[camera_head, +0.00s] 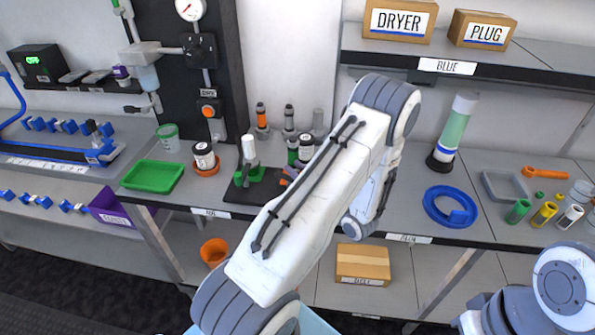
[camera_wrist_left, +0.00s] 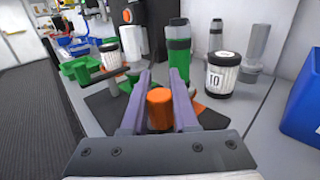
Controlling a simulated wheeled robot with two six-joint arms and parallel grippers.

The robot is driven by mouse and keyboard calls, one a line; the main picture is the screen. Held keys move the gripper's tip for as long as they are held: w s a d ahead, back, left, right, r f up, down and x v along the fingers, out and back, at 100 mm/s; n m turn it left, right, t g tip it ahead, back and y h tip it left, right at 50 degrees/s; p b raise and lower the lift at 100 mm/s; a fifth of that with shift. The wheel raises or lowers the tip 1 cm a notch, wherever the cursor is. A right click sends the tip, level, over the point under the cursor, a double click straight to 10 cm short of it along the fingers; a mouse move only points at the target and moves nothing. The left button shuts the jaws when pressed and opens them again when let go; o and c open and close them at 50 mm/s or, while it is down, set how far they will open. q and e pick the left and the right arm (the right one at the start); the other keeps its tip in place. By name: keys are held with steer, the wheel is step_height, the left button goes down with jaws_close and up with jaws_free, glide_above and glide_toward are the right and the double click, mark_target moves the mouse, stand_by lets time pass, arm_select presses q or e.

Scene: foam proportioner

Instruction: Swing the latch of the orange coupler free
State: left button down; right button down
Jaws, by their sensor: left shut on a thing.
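My left gripper (camera_wrist_left: 162,88) shows in the left wrist view with its two purple-grey fingers on either side of an orange cylindrical piece (camera_wrist_left: 160,108). It is shut on this piece. I cannot tell whether the piece is the coupler's latch or its body. Below it lies a dark base plate (camera_wrist_left: 105,104) with some orange showing at the right finger. In the head view the same dark plate (camera_head: 238,194) stands on the bench, and my left arm hides most of the gripper and the coupler. My right gripper is out of view.
A green bottle (camera_wrist_left: 180,60) stands just beyond the fingers, with a white jar (camera_wrist_left: 222,75) to its right. A blue bin (camera_wrist_left: 305,108) is at the far right.

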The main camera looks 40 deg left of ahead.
arm_select(q)
steer(key=c, duration=0.7)
jaws_free()
steer(key=d, duration=0.3)
steer(key=s+d+b, duration=0.1)
steer(key=d, duration=0.2)
steer(key=d+b, duration=0.1)
steer(key=d, duration=0.2)
steer(key=shift+s+d, duration=0.1)
steer(key=shift+s, duration=0.15)
steer(key=shift+s+d, duration=0.15)
steer(key=shift+d, duration=0.45)
